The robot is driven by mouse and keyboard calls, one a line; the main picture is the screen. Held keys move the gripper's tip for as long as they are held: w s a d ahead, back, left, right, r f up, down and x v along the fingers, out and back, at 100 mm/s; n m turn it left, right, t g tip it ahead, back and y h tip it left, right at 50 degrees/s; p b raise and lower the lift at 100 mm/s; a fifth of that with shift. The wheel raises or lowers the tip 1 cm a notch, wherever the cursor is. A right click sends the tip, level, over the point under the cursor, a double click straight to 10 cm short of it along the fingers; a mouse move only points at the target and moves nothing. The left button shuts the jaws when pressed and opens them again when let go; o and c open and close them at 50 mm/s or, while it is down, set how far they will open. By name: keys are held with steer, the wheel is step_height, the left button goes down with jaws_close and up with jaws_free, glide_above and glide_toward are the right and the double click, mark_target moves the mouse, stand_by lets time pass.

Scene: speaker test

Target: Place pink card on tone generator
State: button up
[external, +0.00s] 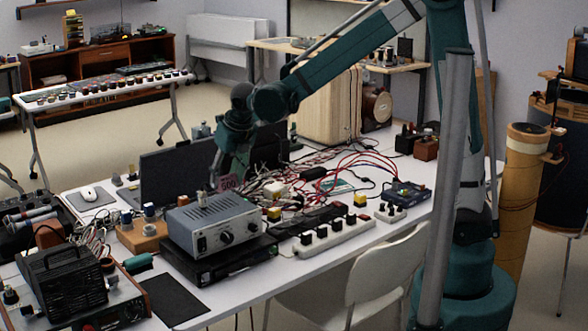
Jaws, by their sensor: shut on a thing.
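The pink card (229,183) is small, with dark lettering, and hangs roughly upright at my gripper's tip. My gripper (219,178) points down and is shut on the card; the fingers are small and partly hidden. A grey box with dials on its front (213,226) looks like the tone generator. It sits on a flat black device (222,262) on the table. In the picture the card is just above the grey box's back right edge; I cannot tell the exact gap or depth. A small metallic piece (203,199) stands on the box's top.
A dark laptop-like screen (177,170) stands left of my gripper. Tangled cables (300,181) and a power strip (335,234) lie to the right. A wooden block with knobs (142,234) is left of the grey box. A black ribbed device (64,284) stands front left.

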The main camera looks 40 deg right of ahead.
mark_target(228, 182)
steer(key=shift+f+b, duration=0.45)
steer(key=shift+f, duration=1.4)
steer(key=shift+f, duration=0.1)
steer(key=o, duration=0.7)
steer(key=p+v, duration=0.2)
steer(key=v, duration=1)
steer(key=shift+p, duration=0.4)
